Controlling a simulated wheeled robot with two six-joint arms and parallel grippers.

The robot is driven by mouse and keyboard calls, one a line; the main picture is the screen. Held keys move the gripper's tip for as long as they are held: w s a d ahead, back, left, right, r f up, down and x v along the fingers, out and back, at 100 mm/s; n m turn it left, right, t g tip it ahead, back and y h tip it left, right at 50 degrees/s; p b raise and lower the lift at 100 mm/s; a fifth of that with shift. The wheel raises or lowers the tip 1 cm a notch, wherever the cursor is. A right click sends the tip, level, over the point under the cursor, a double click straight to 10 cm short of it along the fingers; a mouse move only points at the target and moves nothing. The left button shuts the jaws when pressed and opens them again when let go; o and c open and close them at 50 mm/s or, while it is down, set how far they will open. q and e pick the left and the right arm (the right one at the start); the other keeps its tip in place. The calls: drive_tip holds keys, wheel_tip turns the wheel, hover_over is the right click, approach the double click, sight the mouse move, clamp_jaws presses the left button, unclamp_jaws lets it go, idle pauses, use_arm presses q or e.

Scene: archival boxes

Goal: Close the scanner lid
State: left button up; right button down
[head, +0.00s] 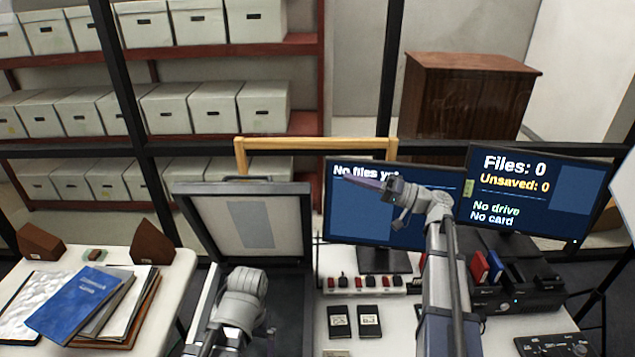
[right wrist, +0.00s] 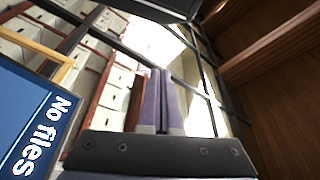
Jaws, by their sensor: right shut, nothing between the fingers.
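The scanner lid (head: 292,222) stands open and tilted back in the head view, its pale inner face with a grey patch turned toward me. The dark scanner bed (head: 290,300) is below it, partly hidden by my left arm. My right gripper (head: 362,188) is raised to the right of the lid, in front of the left monitor; it is shut and empty, apart from the lid. Its two purple fingers lie together in the right wrist view (right wrist: 161,102). My left wrist is over the scanner's front, and its fingers cannot be made out.
Two black cards (head: 369,321) lie right of the scanner. A card dock (head: 520,290) is further right. A side table at left holds a blue book (head: 75,300). Shelves of boxes are behind.

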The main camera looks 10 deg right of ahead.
drive_tip(key=w+a, duration=0.1)
drive_tip(key=a, duration=0.8)
drive_tip(key=shift+a+f, duration=0.2)
drive_tip(key=shift+w, duration=0.1)
